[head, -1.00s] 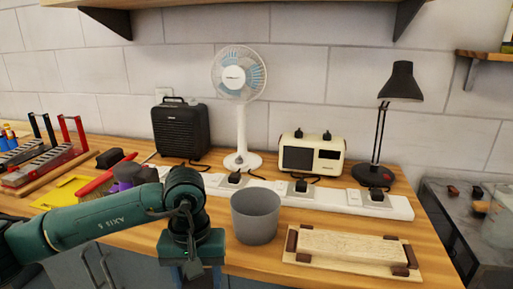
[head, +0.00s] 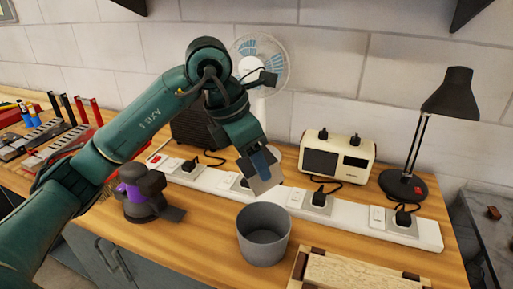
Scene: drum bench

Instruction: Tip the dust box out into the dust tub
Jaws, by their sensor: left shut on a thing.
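The grey dust tub (head: 264,237) stands upright on the wooden bench, with its open top facing up. My left gripper (head: 264,163) points down from above, just above the tub's back rim in the picture. Its blue fingers are shut on a small light-grey piece, which looks like the dust box (head: 272,182). The dust box appears tilted and apart from the tub. Part of it is hidden behind the fingers, and its opening and contents cannot be made out. My right gripper is not in view.
A dark sander with a purple band (head: 145,194) stands left of the tub. A white power strip (head: 347,213) with plugs runs behind it. A wooden jig (head: 350,273) lies in front right. A fan (head: 264,72), cream device (head: 335,157) and lamp (head: 405,184) stand farther back.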

